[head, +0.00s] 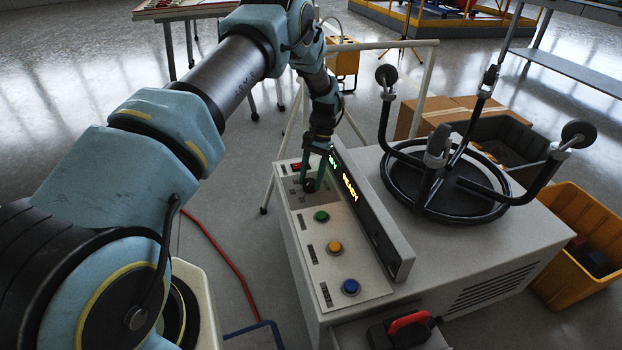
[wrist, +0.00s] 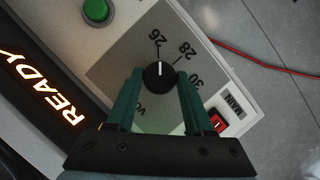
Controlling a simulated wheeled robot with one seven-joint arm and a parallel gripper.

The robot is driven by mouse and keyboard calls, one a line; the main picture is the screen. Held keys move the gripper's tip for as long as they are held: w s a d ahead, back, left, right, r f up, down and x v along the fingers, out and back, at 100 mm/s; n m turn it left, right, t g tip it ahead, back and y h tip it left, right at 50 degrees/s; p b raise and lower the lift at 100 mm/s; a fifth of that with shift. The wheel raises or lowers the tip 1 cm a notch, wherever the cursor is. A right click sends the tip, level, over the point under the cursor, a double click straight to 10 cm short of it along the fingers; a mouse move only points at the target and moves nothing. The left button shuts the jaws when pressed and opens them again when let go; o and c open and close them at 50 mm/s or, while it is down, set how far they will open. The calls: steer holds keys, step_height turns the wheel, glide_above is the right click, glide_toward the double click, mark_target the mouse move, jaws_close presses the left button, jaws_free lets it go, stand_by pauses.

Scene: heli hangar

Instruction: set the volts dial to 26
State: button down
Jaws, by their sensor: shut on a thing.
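The volts dial is a round black knob (wrist: 160,77) with a white pointer line, on a grey plate marked 26, 28 and 30. In the wrist view its pointer points up the picture, close to the 26 mark. Part of the volts lettering is hidden by a finger. My gripper (wrist: 159,80) has its two green fingers on either side of the knob, shut on it. In the head view the knob (head: 309,186) shows small between the fingers of my gripper (head: 309,180), at the far end of the control panel (head: 343,282).
Green (head: 321,216), yellow (head: 335,247) and blue (head: 351,287) buttons line the panel. A red switch (wrist: 218,122) is close to the dial. A raised display (head: 372,215) reads READY. A black ring stand (head: 445,190) rises behind it. A red cable lies on the floor.

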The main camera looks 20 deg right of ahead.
steer(key=shift+n, duration=0.4)
steer(key=shift+c, duration=1.4)
jaws_free()
steer(key=v, duration=1)
steer(key=shift+w+r, duration=0.15)
steer(key=shift+r, duration=0.2)
